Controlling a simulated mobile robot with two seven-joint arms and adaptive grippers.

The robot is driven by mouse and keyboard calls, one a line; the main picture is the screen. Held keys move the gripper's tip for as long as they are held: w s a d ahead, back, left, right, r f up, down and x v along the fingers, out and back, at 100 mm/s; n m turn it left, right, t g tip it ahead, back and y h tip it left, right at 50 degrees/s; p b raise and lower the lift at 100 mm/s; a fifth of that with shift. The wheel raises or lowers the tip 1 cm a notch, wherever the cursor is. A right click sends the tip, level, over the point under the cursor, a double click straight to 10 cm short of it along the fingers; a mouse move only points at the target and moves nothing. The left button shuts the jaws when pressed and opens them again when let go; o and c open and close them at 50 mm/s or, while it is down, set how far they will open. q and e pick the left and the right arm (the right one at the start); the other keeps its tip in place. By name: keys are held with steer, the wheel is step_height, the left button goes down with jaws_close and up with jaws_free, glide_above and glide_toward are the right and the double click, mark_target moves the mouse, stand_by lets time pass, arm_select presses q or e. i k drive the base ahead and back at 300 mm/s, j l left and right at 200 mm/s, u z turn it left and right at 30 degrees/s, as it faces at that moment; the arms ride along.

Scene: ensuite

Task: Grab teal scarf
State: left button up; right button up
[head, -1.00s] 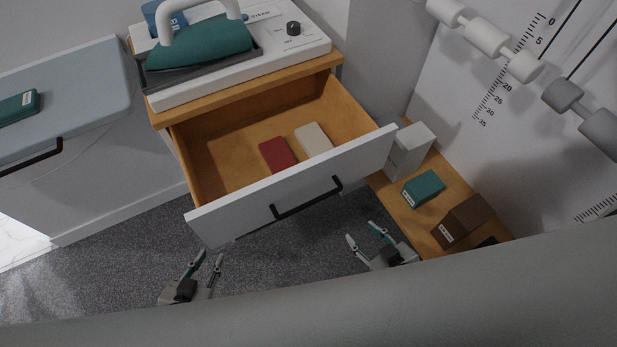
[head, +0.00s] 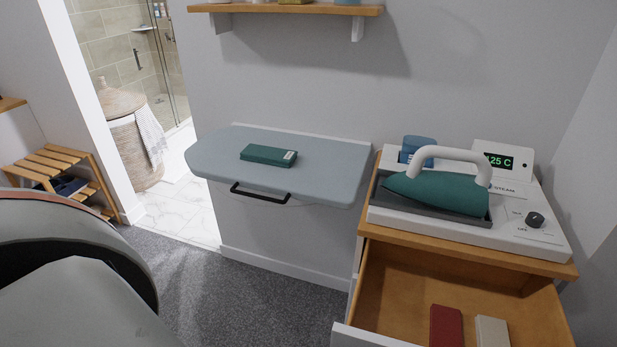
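A teal folded item with a white label (head: 268,155), which looks like the teal scarf, lies flat on the blue-grey ironing board (head: 222,160). Nothing touches it from above. The board has a black bar handle (head: 259,194) on its front edge. Neither of my grippers shows in the head view now.
An open drawer (head: 397,285) at the lower right holds a red block (head: 445,326) and a cream block (head: 492,331). A teal steam iron (head: 437,192) rests on its station above. A wicker basket (head: 134,150) and slatted rack (head: 50,165) stand left. Grey carpet (head: 250,300) before the board is clear.

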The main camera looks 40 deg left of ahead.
mark_target(262, 154)
steer(key=j+z, duration=0.1)
steer(key=j, duration=0.3)
steer(key=k+j+z, duration=0.15)
steer(key=j, duration=0.3)
steer(key=j+z, duration=0.1)
steer(key=j, duration=0.3)
steer(key=k+j+z, duration=0.1)
steer(key=j, duration=0.3)
steer(key=k+j+z, duration=0.15)
steer(key=j, duration=0.25)
steer(key=k+j+z, duration=0.1)
steer(key=j, duration=0.3)
